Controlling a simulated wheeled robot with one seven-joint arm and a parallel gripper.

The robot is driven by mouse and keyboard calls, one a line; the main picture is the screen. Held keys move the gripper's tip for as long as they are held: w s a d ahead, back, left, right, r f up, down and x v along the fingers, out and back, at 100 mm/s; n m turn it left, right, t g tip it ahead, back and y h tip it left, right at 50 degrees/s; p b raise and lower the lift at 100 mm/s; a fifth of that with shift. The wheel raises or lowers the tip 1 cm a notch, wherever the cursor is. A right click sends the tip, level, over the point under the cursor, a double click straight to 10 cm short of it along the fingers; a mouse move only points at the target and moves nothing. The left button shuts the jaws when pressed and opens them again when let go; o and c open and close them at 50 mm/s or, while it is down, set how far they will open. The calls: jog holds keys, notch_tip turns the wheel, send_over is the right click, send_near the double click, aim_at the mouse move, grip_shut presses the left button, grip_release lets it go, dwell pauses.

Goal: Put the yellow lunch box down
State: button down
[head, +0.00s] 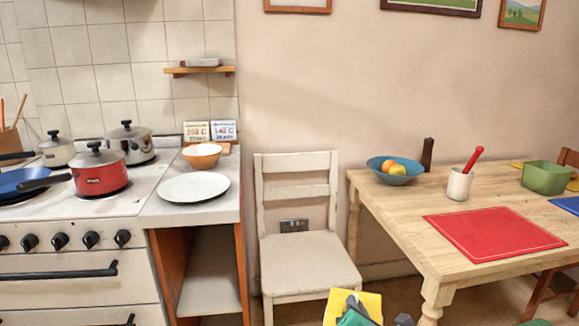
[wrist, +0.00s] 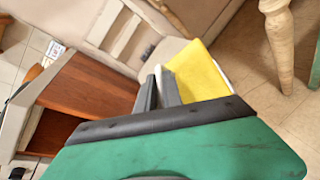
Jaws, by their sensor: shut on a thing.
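The yellow lunch box (head: 367,304) shows at the bottom of the head view, in front of the white chair (head: 302,262). It also shows in the wrist view (wrist: 203,75), just beyond my gripper's dark fingers. My gripper (head: 352,302) is shut on the lunch box and holds it low, near the chair's front edge. In the wrist view the fingers (wrist: 160,90) meet the box's left side. The lower part of the box is hidden by my gripper's green body.
A wooden table (head: 400,207) stands right, with a red placemat (head: 494,234), blue fruit bowl (head: 394,170) and green container (head: 546,177). A counter (head: 200,211) holding a white plate (head: 194,187) and the stove (head: 75,225) stand left. The chair seat is clear.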

notch_tip(320, 180, up, 26)
jog(key=m+h+p, duration=0.3)
jog(key=p, duration=2.3)
jog(key=shift+w+g+h, duration=0.3)
jog(key=shift+g, duration=0.1)
jog(key=shift+a+f, duration=0.1)
